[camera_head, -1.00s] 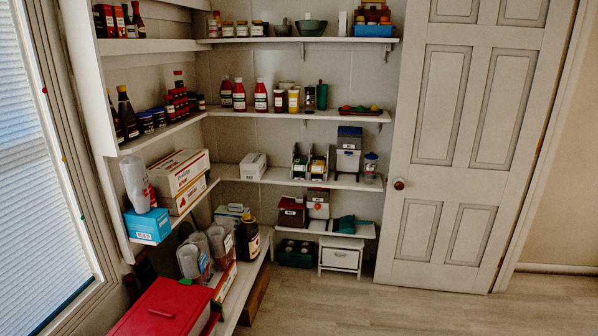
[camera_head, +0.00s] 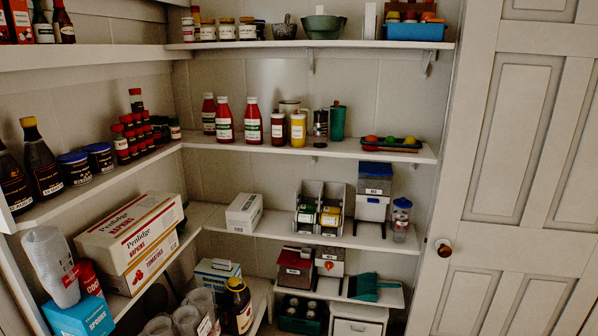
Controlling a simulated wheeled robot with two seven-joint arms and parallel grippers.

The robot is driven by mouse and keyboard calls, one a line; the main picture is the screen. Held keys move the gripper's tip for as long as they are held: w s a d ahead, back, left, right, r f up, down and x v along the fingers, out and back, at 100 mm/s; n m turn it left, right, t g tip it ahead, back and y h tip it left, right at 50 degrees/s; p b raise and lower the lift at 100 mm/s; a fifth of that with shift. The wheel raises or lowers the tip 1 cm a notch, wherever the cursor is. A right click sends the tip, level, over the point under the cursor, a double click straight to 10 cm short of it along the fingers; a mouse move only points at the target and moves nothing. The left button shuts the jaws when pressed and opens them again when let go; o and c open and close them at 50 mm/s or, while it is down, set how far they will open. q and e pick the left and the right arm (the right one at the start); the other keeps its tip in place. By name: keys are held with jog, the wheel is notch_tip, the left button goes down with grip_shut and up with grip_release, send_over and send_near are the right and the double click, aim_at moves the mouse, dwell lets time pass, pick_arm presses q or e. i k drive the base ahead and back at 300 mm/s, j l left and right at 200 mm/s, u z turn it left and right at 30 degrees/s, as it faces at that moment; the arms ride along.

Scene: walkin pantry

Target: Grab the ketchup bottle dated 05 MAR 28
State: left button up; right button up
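Three red bottles with white caps and pale labels stand upright on the back wall's second shelf from the top: a left one (camera_head: 209,114), a middle one (camera_head: 224,120) and a right one (camera_head: 253,121). They look like ketchup bottles. A smaller dark red bottle (camera_head: 278,129) stands to their right, beside a yellow bottle (camera_head: 298,130). The print on their labels is too small to read, so I cannot tell which one is dated 05 MAR 28. Neither of my grippers is in view.
The back shelf (camera_head: 350,149) also holds a green cylinder (camera_head: 337,121) and a tray of colored items (camera_head: 391,144). Left shelves hold dark bottles (camera_head: 42,158), jars and boxes (camera_head: 130,227). A closed white door (camera_head: 510,170) stands at right.

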aim_at(253, 118)
jog(key=i, duration=1.7)
jog(key=i+z, duration=0.05)
